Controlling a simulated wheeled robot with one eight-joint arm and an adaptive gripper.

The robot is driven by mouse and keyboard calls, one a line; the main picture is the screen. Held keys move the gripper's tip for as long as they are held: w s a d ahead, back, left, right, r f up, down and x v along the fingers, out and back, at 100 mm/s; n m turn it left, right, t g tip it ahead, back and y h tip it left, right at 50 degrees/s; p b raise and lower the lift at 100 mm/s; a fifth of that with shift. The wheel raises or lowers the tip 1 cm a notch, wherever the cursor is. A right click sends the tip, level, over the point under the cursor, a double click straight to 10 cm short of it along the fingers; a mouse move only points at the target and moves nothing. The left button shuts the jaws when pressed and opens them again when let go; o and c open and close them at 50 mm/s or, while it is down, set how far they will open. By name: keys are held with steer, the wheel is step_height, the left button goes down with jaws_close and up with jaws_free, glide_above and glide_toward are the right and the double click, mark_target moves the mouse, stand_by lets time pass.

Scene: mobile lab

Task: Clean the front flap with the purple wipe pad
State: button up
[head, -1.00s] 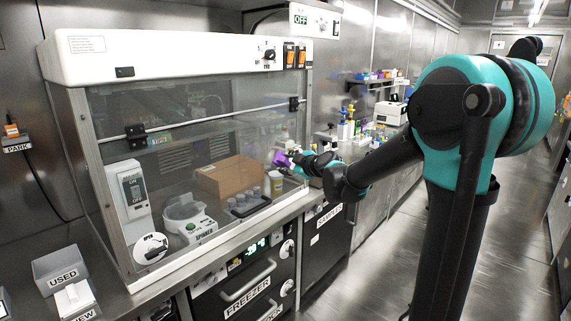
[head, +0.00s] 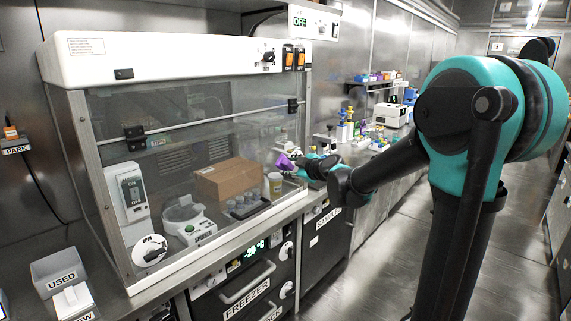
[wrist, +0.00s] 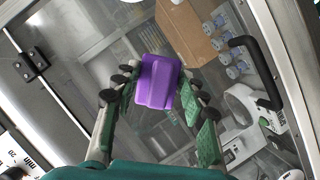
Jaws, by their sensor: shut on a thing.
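The front flap (head: 185,170) is the clear pane on the front of the white-topped cabinet, and it is down. My gripper (head: 296,162) is at the right end of the pane. It is shut on the purple wipe pad (head: 285,162). In the wrist view the purple pad (wrist: 157,83) sits between the fingers of my gripper (wrist: 157,90), with the clear pane (wrist: 110,60) behind it. I cannot tell whether the pad touches the pane. A black handle (wrist: 258,60) shows on the pane's edge.
Behind the pane are a cardboard box (head: 226,178), a spinner (head: 187,220), several grey-lidded vials (head: 244,204) and a white switch box (head: 131,190). A USED bin (head: 58,274) stands at lower left. A freezer (head: 247,290) is below the counter. The aisle floor (head: 375,265) at right is clear.

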steer(key=shift+w+a+f, duration=0.15)
steer(key=shift+w+a, duration=0.85)
steer(key=shift+a, duration=0.25)
steer(key=shift+w+a+f, duration=0.1)
steer(key=shift+w+a, duration=0.85)
steer(key=shift+a, duration=0.25)
steer(key=shift+w+a, duration=0.65)
steer(key=shift+a, duration=0.15)
steer(key=shift+d, duration=0.1)
steer(key=shift+w+d, duration=1.2)
steer(key=shift+w, duration=0.3)
steer(key=shift+a, duration=0.1)
